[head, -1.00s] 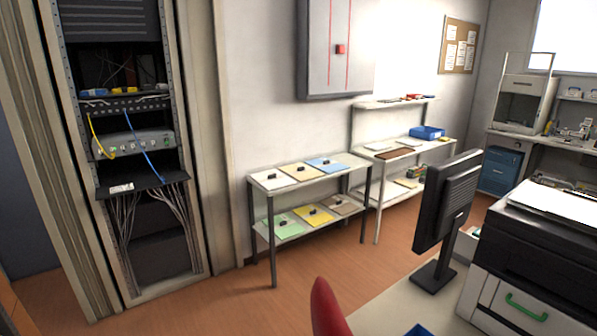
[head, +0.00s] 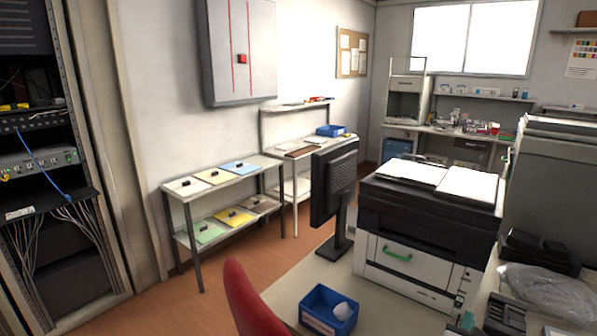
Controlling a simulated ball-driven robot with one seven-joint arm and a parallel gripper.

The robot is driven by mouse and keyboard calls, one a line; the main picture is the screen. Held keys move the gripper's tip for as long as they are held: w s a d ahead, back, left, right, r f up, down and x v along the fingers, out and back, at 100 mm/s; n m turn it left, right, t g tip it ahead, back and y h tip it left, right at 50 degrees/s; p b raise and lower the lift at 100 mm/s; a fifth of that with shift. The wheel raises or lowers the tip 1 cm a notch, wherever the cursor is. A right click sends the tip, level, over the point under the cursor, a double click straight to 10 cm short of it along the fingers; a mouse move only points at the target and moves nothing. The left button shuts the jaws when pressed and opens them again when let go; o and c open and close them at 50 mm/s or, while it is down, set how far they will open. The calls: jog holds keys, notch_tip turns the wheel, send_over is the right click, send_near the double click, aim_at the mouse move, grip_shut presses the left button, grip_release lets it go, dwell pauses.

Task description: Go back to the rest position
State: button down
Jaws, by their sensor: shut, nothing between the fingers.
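My gripper is not in view, and neither is any part of my arm that I can make out. A printer (head: 425,230) with a green handle stands on the desk at right of centre, with white paper on its top. Black blocky items (head: 540,250), which may be toner cartridges, lie to the right of the printer. A clear plastic bag (head: 548,292) lies in front of them.
A blue bin (head: 328,311) sits at the desk's front, beside a red curved chair back (head: 250,300). A monitor (head: 333,185) stands behind. A server rack (head: 45,170) is at left. Free floor (head: 215,280) lies before the two-level shelf (head: 215,185).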

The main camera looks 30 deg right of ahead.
jog(key=w+a+n+t+y, duration=0.4)
jog(key=a+n+y, duration=0.4)
jog(key=a+n, duration=0.55)
jog(key=w+a+n+t+y, duration=0.45)
jog(key=a+n+y, duration=0.25)
jog(key=a+n, duration=0.6)
jog(key=s+a+f+n+g+y, duration=0.2)
jog(key=s+a+f+n+g, duration=0.2)
jog(key=s+a+n, duration=0.25)
jog(key=s+a+f+n+g+y, duration=0.2)
jog(key=s+a+f+n+g, duration=0.15)
jog(key=s+a+n, duration=0.35)
jog(key=s+r+n+g+h+b, duration=0.1)
jog(key=s+n+g, duration=0.6)
jog(key=s, duration=0.7)
jog(key=shift+s+r+n+h, duration=0.3)
jog(key=shift+n+h, duration=0.3)
jog(key=shift+h, duration=0.2)
